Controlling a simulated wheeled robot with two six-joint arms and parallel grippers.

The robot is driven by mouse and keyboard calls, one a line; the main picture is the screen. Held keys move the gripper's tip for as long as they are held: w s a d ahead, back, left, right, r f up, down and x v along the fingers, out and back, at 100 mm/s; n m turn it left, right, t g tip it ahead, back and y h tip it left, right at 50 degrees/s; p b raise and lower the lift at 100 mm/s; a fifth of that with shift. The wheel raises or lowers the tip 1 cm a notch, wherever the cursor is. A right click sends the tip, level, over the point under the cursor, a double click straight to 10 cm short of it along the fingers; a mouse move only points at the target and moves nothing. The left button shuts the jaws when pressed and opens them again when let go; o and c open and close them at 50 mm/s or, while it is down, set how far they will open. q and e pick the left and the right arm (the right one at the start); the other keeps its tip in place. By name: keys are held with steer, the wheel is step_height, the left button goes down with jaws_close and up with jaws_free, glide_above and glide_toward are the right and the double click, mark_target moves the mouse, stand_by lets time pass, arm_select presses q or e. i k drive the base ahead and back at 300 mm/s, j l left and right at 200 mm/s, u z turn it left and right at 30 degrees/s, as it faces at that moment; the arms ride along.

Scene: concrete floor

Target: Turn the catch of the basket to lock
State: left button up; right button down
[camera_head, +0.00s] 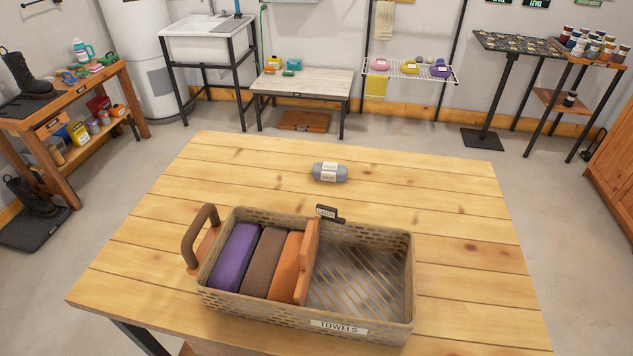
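A woven tan basket (255,309) with a "TOWELS" label (338,327) stands near the front of the wooden table. A small dark piece with a tag (327,213) sits at the middle of its far rim; it looks like the catch, but it is too small to tell how it is turned. Purple (234,257), brown (263,262) and orange (287,267) folded towels stand in the left compartment. An upright wooden divider (308,262) stands against the orange towel. The right compartment is empty. Neither gripper is in view.
A grey labelled roll (330,172) lies on the table (430,190) behind the basket. The tabletop is otherwise clear. Shelves, a sink and a low bench stand along the walls.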

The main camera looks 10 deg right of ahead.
mark_target(327, 212)
steer(key=k+j+z, duration=0.25)
steer(key=z, duration=0.2)
steer(key=k+j+z, duration=0.6)
steer(key=z, duration=0.25)
